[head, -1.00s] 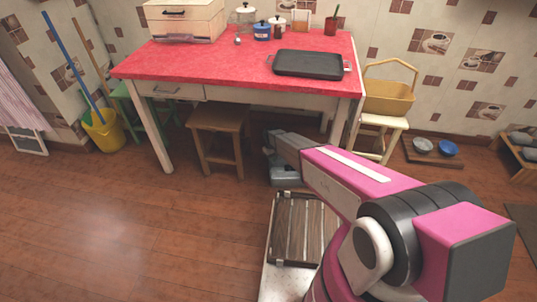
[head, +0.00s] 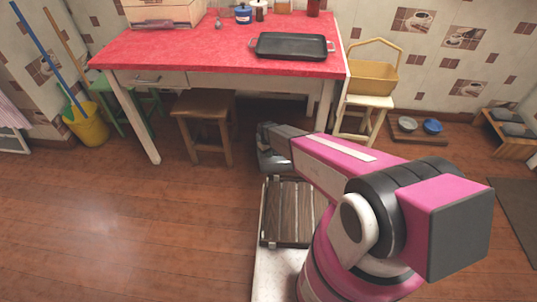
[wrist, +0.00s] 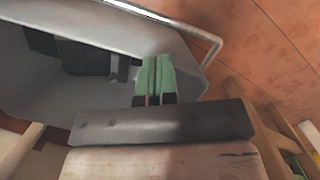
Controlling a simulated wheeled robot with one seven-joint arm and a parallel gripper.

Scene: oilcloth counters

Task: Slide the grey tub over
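The grey tub (head: 274,160) is low down beneath the front of the red table in the head view, partly hidden by my arm. In the wrist view, its grey metal wall (wrist: 30,85) and bent wire-like rim fill the upper left. My gripper (head: 266,128) is right at the tub in the head view. In the wrist view, its green fingertips (wrist: 158,62) are together with only a thin line between them, in front of the tub's inside. I see nothing clearly pinched between them, and cannot tell whether they touch the tub.
The red-topped table (head: 200,55) stands ahead, with a brown stool (head: 205,105) left of the tub. A pale stool (head: 362,112) bearing a yellow basket (head: 371,77) stands to the right. The wooden floor at left (head: 110,215) is clear.

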